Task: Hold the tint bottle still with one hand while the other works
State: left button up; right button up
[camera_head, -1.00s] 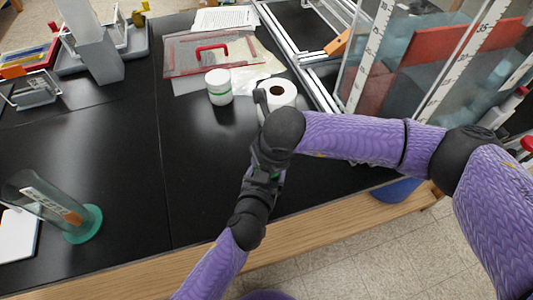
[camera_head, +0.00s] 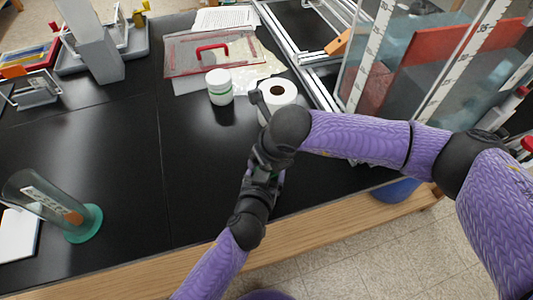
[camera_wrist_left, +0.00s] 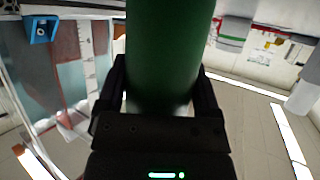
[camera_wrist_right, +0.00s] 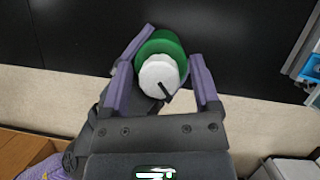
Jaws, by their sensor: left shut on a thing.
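The tint bottle is a green cylinder that fills the upper middle of the left wrist view (camera_wrist_left: 163,50). My left gripper (camera_wrist_left: 162,98) is shut on it, one finger on each side. In the right wrist view the bottle shows end-on, with a green body (camera_wrist_right: 160,46) and a white cap (camera_wrist_right: 158,74). My right gripper (camera_wrist_right: 160,82) has its fingers apart on either side of the cap, with a gap beside it. In the head view the two wrists meet near the table's front edge, and my left gripper (camera_head: 264,178) mostly hides the bottle.
A clear cylinder on a green base (camera_head: 84,225) is at the left. A tank (camera_head: 405,75) and metal frame (camera_head: 291,50) are at the right. The left-middle table (camera_head: 115,150) is clear.

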jog(key=v, duration=1.2)
jog(key=w+a+m+g+h, duration=0.2)
jog(key=w+a+m+g, duration=0.15)
jog(key=m, duration=1.15)
jog(key=f, duration=0.7)
jog(key=d+f, duration=0.1)
jog(key=f, duration=0.3)
jog(key=shift+f, duration=0.2)
grip_shut()
